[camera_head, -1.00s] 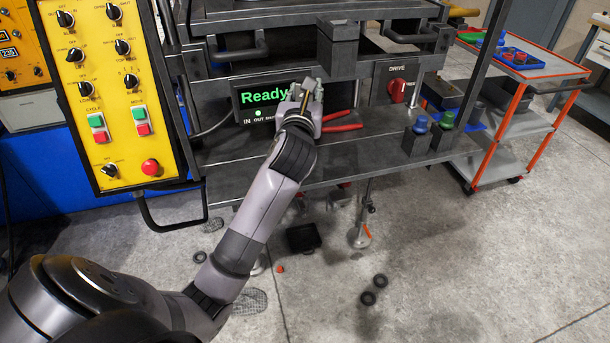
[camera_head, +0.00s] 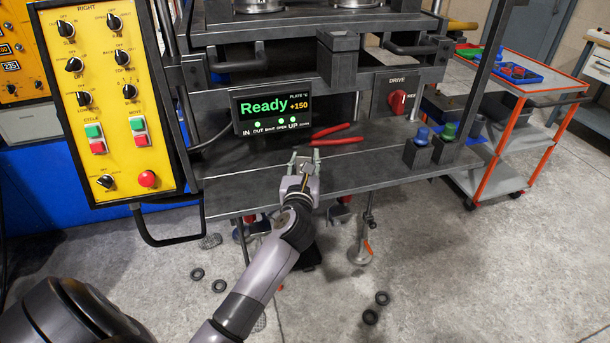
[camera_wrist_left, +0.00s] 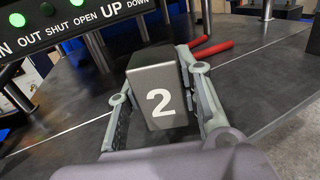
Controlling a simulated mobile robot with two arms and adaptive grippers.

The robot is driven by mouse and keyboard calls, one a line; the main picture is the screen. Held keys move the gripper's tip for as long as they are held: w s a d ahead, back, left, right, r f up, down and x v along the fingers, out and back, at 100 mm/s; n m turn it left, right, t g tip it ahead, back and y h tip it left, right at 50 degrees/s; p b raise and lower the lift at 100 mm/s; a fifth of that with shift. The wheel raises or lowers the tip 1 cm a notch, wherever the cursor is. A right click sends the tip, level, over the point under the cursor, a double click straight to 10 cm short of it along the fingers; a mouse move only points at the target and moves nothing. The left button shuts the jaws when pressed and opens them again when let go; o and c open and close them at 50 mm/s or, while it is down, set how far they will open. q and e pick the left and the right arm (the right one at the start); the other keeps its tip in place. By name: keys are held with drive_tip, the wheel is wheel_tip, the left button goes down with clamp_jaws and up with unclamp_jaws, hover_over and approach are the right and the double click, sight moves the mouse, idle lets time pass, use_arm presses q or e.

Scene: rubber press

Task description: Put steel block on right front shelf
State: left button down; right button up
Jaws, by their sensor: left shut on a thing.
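My left gripper (camera_head: 304,160) is shut on the steel block, over the front shelf of the press. In the left wrist view the steel block (camera_wrist_left: 160,92) is grey with a white 2 on its near face, between the two fingers of the left gripper (camera_wrist_left: 162,85). In the head view the block is mostly hidden by the gripper. The dark front shelf (camera_head: 375,172) runs to the right of the gripper. I cannot tell whether the block touches the shelf. My right gripper is not in view.
Red-handled pliers (camera_head: 335,136) lie on the shelf behind the gripper. A blue-topped block (camera_head: 420,148) and a green-topped block (camera_head: 446,145) stand at its right end. The Ready display (camera_head: 272,109) is behind. The shelf between pliers and blue-topped block is clear.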

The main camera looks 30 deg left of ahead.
use_arm(q)
wheel_tip(320, 180, down, 4)
drive_tip(key=shift+r+b, duration=0.25)
drive_tip(key=shift+b, duration=0.2)
drive_tip(key=shift+f, duration=0.1)
drive_tip(key=c, duration=1.1)
unclamp_jaws()
drive_tip(key=shift+f, duration=0.1)
